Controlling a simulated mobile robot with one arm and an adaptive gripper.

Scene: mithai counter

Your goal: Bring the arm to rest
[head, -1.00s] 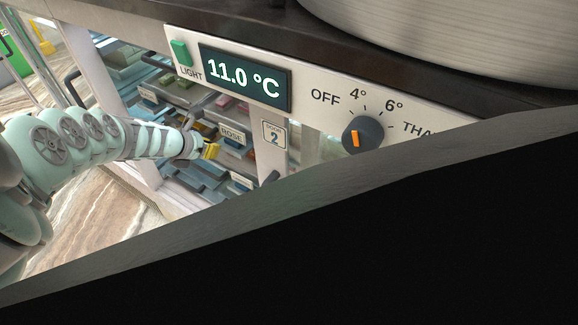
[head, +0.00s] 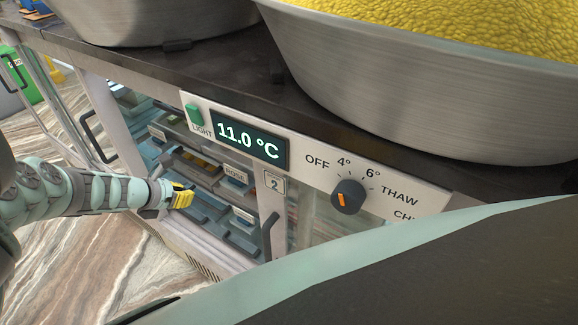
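My arm reaches in from the left edge of the head view. My gripper (head: 181,196), with yellow at its tip, is in front of the open bay of the display case (head: 206,238). It is small and turned away from me, so whether its fingers are apart or together does not show. I see nothing clearly held in it.
The case has trays, one labelled ROSE (head: 235,172), and a door handle (head: 269,237). Above are a display (head: 247,141) reading 11.0 °C, a green light switch (head: 194,114) and a knob (head: 348,196). A metal bowl (head: 400,95) stands on the dark counter. Marble floor (head: 75,262) is clear at left.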

